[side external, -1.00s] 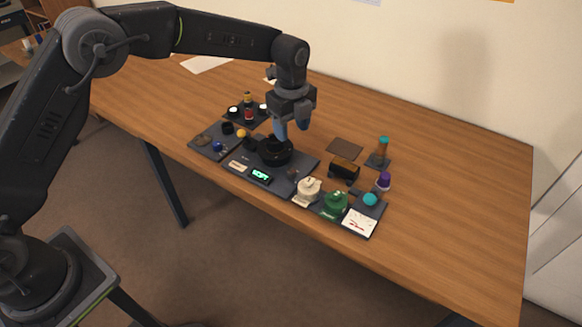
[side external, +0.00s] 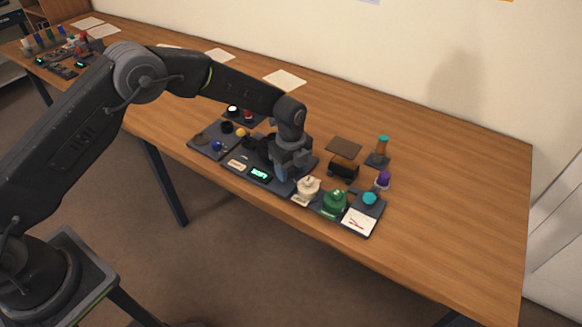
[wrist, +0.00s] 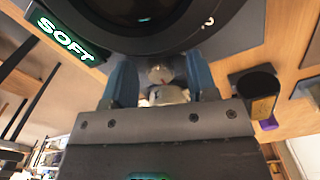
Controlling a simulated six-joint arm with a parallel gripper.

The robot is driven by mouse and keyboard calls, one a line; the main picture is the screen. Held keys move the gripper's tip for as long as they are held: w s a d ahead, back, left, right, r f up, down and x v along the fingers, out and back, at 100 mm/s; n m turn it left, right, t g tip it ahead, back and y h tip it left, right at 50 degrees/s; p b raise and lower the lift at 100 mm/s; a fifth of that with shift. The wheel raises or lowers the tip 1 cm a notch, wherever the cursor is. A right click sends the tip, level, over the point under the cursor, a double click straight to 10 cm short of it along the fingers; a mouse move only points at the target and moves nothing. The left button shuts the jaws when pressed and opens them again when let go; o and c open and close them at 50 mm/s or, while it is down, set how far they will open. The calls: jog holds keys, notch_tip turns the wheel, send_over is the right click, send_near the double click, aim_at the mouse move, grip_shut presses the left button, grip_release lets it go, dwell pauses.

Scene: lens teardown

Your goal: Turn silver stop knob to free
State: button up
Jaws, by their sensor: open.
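The silver stop knob (wrist: 160,74) is small and round in the wrist view, just below the black lens ring (wrist: 135,12). My gripper (wrist: 162,62) has its two blue fingers apart, one on each side of the knob; I cannot tell whether either touches it. In the side view my gripper (side external: 286,176) is low over the dark panel, and the knob is hidden behind it. A lit display (wrist: 66,40) beside the ring reads SOFT. It also glows in the side view (side external: 260,174).
A black block (side external: 343,168), an amber bottle (side external: 380,152) and a purple-topped piece (side external: 383,180) are farther right. The table's right end is clear.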

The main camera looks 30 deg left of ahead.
jog(key=shift+c, duration=0.2)
jog(key=c, duration=0.9)
jog(key=shift+n, duration=3)
jog(key=o, duration=0.9)
jog(key=shift+o, duration=0.2)
